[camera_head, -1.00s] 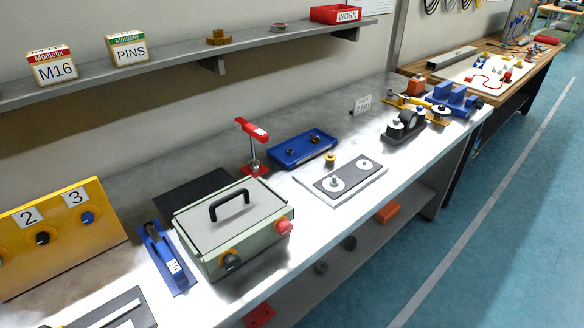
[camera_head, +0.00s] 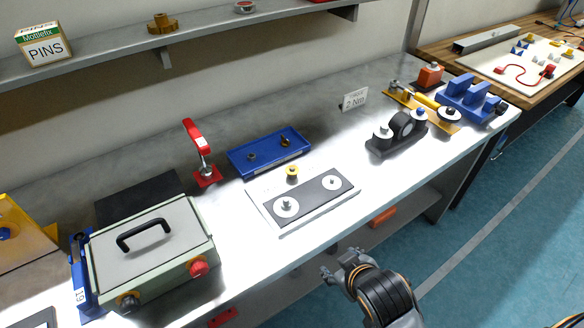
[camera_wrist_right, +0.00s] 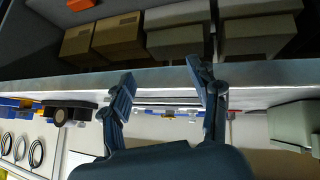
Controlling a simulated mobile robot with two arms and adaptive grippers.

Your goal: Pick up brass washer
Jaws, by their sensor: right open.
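A small brass-coloured round piece (camera_head: 292,173) sits at the back edge of a light plate (camera_head: 258,200) on the bench; it is too small to tell for certain that it is the brass washer. A dark strip (camera_head: 314,199) with two white discs lies on that plate. My right gripper (camera_head: 338,266) is in front of the bench's front edge, apart from the plate. In the right wrist view its two fingers (camera_wrist_right: 163,90) are spread with nothing between them. The brass piece cannot be made out there. My left gripper is not in view.
A blue tray (camera_head: 240,167) with small ring-like parts lies behind the plate. A red clamp-like stand (camera_head: 207,174) and a green box (camera_head: 158,243) are to the left. A black fixture (camera_head: 384,148) is to the right. Bare bench lies between plate and fixture.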

